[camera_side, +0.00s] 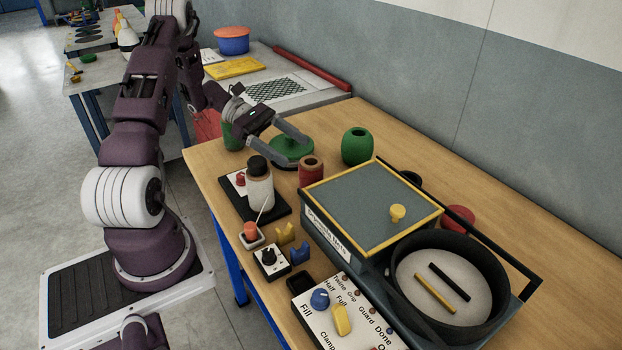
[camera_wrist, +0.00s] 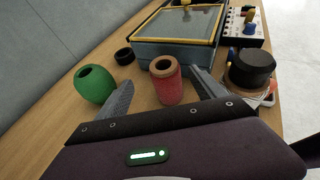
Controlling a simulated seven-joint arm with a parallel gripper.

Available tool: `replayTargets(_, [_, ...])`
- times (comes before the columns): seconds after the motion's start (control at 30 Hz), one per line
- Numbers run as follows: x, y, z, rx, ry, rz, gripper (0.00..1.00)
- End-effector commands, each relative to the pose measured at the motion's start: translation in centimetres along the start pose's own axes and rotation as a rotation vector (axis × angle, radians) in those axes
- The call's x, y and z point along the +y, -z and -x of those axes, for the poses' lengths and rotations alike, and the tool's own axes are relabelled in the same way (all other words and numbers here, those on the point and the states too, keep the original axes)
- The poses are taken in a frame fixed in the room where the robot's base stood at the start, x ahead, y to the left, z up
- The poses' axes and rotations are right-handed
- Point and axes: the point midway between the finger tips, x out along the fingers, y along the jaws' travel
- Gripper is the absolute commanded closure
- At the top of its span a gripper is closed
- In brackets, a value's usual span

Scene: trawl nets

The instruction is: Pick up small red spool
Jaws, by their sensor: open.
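The small red spool (camera_side: 312,174) stands upright on the wooden table, with a tan top rim and a dark hole. It also shows in the wrist view (camera_wrist: 169,88), centred between the two fingers. My gripper (camera_side: 296,152) is open and empty, reaching in low from the left, with its fingertips close to the spool. In the wrist view my gripper (camera_wrist: 160,78) has one finger on each side of the spool, with visible gaps. I cannot tell how far the tips reach past it.
A green rounded spool (camera_side: 357,146) stands behind the red one. A green disc (camera_side: 291,150) lies beneath my fingers. A white bottle with a black cap (camera_side: 259,186) stands to the left. A grey box with a yellow-framed lid (camera_side: 365,200) stands close on the right.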

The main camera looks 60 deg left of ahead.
Motion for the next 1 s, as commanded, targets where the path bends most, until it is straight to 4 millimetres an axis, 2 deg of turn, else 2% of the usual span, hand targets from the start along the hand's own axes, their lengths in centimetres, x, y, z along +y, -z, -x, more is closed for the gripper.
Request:
replayTargets(0.03, [-0.1,1.6,-0.8,-0.003,0.002,0.005,0.21])
replayTargets(0.13, [0.0,3.6,-1.7,-0.001,0.002,-0.001,0.21])
replayTargets(0.33, [-0.3,4.1,-4.3,0.000,0.003,-0.001,0.21])
replayTargets(0.53, [-0.8,4.7,-7.9,0.000,0.004,-0.002,0.21])
replayTargets(0.63, [-0.8,4.7,-8.7,0.001,0.002,-0.002,0.21])
replayTargets(0.8, [-0.8,4.7,-8.7,0.001,0.001,-0.003,0.21])
replayTargets(0.83, [-0.8,4.7,-8.7,0.001,0.001,-0.003,0.23])
replayTargets(1.0, [-0.8,4.7,-8.7,0.001,0.001,-0.003,0.56])
